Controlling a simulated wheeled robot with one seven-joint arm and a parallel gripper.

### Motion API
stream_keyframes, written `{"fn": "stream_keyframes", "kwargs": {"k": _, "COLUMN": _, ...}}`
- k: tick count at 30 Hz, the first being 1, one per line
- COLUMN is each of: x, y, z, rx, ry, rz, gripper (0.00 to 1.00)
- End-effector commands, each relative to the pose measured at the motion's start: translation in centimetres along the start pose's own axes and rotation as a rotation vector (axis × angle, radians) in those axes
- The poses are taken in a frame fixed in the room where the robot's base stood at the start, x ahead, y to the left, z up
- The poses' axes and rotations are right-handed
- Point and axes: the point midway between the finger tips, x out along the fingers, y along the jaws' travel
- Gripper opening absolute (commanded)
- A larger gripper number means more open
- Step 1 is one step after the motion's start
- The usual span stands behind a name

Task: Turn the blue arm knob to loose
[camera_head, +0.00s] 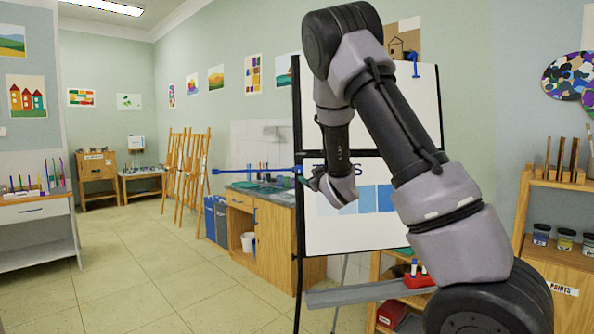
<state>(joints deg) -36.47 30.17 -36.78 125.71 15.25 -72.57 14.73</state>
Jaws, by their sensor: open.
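The whiteboard easel (414,120) stands before me, behind my arm. A thin blue arm (255,170) sticks out to the left from the easel's black left post (298,215). A small blue knob (299,169) shows where the blue arm meets the post. My gripper (310,178) is just right of the knob, in front of the board's left edge. It is open and looks empty; its fingertips are small here, and I cannot tell whether they touch the knob. The knob's turn position and any markings are too small to read.
A grey ledge (355,294) runs under the board, with a red holder (418,280) at its right. A wooden counter (262,215) stands behind to the left. A shelf with paint jars (565,240) is at right. The tiled floor at left is clear.

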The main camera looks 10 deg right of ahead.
Motion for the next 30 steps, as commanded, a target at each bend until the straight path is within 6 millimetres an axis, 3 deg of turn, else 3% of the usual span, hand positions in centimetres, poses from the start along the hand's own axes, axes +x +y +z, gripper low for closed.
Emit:
{"fn": "stream_keyframes", "kwargs": {"k": 5, "x": 1.4, "y": -0.4, "z": -0.1, "rx": -0.019, "ry": 0.014, "rz": -0.007, "gripper": 0.72}}
{"fn": "stream_keyframes", "kwargs": {"k": 18, "x": 9.1, "y": -0.4, "z": -0.2, "rx": -0.017, "ry": 0.013, "rz": -0.007, "gripper": 0.72}}
{"fn": "stream_keyframes", "kwargs": {"k": 24, "x": 10.7, "y": -0.4, "z": -0.2, "rx": -0.016, "ry": 0.012, "rz": -0.006, "gripper": 0.72}}
{"fn": "stream_keyframes", "kwargs": {"k": 30, "x": 10.9, "y": -0.3, "z": -0.2, "rx": -0.015, "ry": 0.012, "rz": -0.006, "gripper": 0.72}}
